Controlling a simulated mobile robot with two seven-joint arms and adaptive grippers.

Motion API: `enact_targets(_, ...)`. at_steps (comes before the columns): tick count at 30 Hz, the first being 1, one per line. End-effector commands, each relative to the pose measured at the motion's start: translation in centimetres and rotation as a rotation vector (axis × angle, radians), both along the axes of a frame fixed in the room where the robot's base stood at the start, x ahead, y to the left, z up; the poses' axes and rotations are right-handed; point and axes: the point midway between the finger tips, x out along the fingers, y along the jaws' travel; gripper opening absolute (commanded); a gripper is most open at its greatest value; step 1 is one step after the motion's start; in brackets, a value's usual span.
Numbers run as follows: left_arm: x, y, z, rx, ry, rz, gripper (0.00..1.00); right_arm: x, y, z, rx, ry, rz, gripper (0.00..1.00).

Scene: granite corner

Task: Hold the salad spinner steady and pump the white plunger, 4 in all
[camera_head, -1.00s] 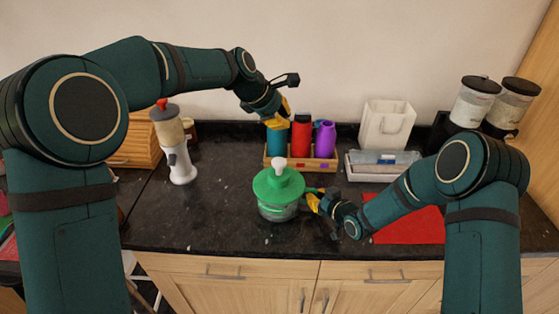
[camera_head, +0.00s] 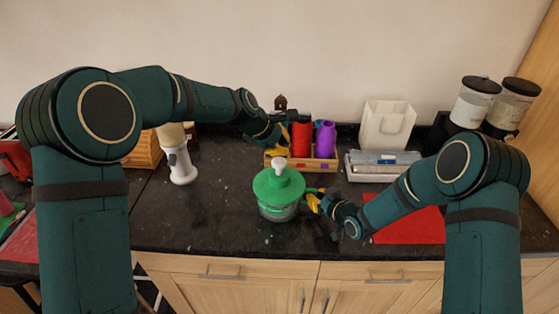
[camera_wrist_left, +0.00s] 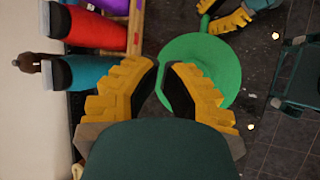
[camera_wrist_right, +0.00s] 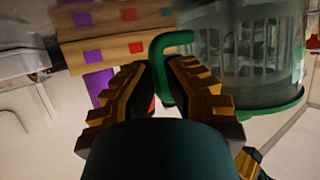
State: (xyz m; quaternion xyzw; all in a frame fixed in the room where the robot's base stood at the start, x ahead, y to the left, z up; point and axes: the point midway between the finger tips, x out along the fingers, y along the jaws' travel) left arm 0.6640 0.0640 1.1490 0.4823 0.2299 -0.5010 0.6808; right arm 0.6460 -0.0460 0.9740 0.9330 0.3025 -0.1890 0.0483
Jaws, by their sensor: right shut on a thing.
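The salad spinner (camera_head: 278,207) stands upright on the dark counter, with a clear bowl, a green lid (camera_head: 292,185) and a white plunger (camera_head: 279,165) raised on top. Its green side handle (camera_wrist_right: 162,62) shows in the right wrist view. My right gripper (camera_head: 313,202) is shut on that handle, at the spinner's right side. My left gripper (camera_head: 285,138) is above and behind the spinner, apart from the plunger. In the left wrist view its fingers (camera_wrist_left: 160,72) are drawn together, with nothing seen between them. There they cover part of the lid (camera_wrist_left: 205,50) and hide the plunger.
A wooden rack (camera_head: 325,164) with red (camera_head: 301,135) and purple (camera_head: 325,140) bottles stands close behind the spinner. A white and beige appliance (camera_head: 180,160) is at left. A red mat (camera_head: 410,228) lies at right under my right arm. The counter left of the spinner is clear.

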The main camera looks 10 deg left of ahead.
Motion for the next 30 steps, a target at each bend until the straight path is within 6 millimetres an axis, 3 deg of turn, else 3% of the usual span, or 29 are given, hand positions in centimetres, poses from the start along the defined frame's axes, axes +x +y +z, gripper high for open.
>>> enact_targets(9,-0.02,-0.02,-0.21,0.000,0.001,0.000,0.00,-0.11,0.05,-0.17,-0.001,0.004,0.002,0.00)
enact_targets(10,-0.02,-0.01,-0.20,0.000,0.001,0.000,0.05,-0.11,0.05,-0.17,-0.001,0.004,0.002,0.00)
enact_targets(11,-0.02,-0.01,-0.20,0.000,0.001,0.000,0.00,-0.11,0.05,-0.17,-0.001,0.004,0.002,0.00)
enact_targets(30,-0.01,-0.02,-0.18,0.000,0.001,0.000,0.00,-0.11,0.04,-0.18,-0.001,0.004,0.002,0.00)
